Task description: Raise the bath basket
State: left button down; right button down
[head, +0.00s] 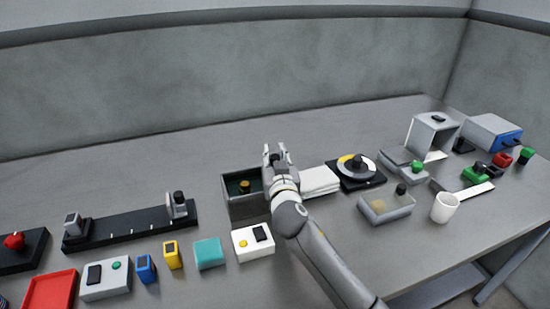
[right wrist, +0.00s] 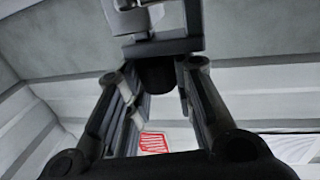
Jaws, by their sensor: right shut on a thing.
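An open grey bath (head: 245,207) with a dark green inside stands at the middle of the table. A small orange-brown part with a dark top (head: 244,186) shows inside it. My right gripper (head: 276,152) is over the bath's right side and hides that end, where the basket is hard to make out. In the right wrist view its fingers (right wrist: 157,95) are shut on a dark round handle (right wrist: 157,75), with a grey metal piece (right wrist: 160,43) beyond it. I take this for the basket's handle. My left gripper is not in view.
A white folded stack (head: 319,181) and a black-based dial (head: 358,168) stand right of the bath. A white box with buttons (head: 253,243) is in front. A black rail (head: 130,228) lies left.

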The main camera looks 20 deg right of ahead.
notch_tip(320, 180, up, 5)
jog(key=shift+r+p, duration=0.1)
jog(key=shift+p, duration=1)
jog(key=shift+r, duration=0.15)
jog(key=c, duration=1.2)
grip_release()
jog(key=shift+c, duration=0.2)
jog(key=shift+o, duration=0.2)
jog(key=shift+s+a+f, duration=0.15)
jog(key=shift+s+f, duration=0.05)
jog(key=shift+s, duration=0.4)
jog(key=s+a, duration=0.1)
jog(key=s, duration=0.9)
jog(key=shift+s+a, duration=0.3)
jog(key=shift+s, duration=0.05)
jog(key=shift+r, duration=0.2)
